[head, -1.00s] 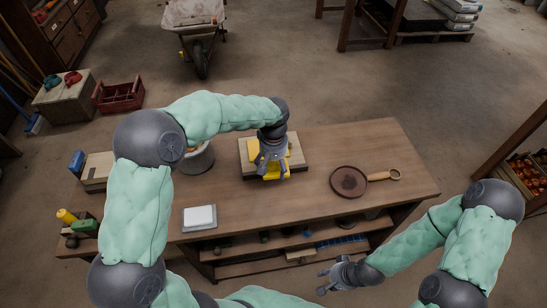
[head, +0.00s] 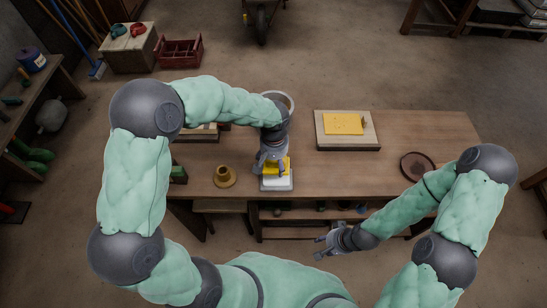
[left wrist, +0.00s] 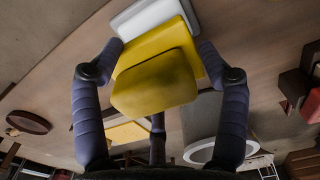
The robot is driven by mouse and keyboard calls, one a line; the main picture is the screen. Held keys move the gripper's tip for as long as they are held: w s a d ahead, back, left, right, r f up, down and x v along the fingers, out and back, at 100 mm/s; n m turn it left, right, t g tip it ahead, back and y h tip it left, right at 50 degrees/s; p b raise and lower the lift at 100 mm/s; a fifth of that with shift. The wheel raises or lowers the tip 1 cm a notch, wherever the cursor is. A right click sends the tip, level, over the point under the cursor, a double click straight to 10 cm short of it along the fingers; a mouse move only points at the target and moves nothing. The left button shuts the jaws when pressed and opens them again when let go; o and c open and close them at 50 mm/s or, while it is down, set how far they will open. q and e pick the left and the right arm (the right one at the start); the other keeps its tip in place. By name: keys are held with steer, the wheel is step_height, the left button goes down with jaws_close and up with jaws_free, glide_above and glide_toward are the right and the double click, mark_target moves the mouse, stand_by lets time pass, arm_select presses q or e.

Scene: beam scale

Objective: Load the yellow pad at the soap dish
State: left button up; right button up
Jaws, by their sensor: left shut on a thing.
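My left gripper (head: 271,166) is shut on the yellow pad (head: 283,166), held by a thicker yellow block on top of it. The pad also shows between the fingers in the left wrist view (left wrist: 188,50). It is over the white soap dish (head: 277,184) at the table's front edge. The dish's pale end sticks out beyond the pad in the left wrist view (left wrist: 148,17). I cannot tell whether pad and dish touch. My right gripper (head: 320,247) is open and empty in front of the table.
A wooden board (head: 347,144) with a flat yellow sheet (head: 343,124) lies right of my left gripper. A dark round dish (head: 417,166) is further right. A tan cup-like piece (head: 225,177) stands left of the soap dish. Bare tabletop lies between soap dish and round dish.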

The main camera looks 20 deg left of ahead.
arm_select(q)
steer(key=shift+d+f+b, duration=0.1)
steer(key=shift+f+b, duration=0.3)
steer(key=shift+f, duration=0.25)
step_height(320, 180, down, 4)
steer(key=b, duration=0.3)
steer(key=shift+f, duration=0.25)
steer(key=shift+f+b, duration=0.6)
stand_by(1.7)
steer(key=shift+r+p, duration=2.35)
steer(key=shift+r, duration=1.25)
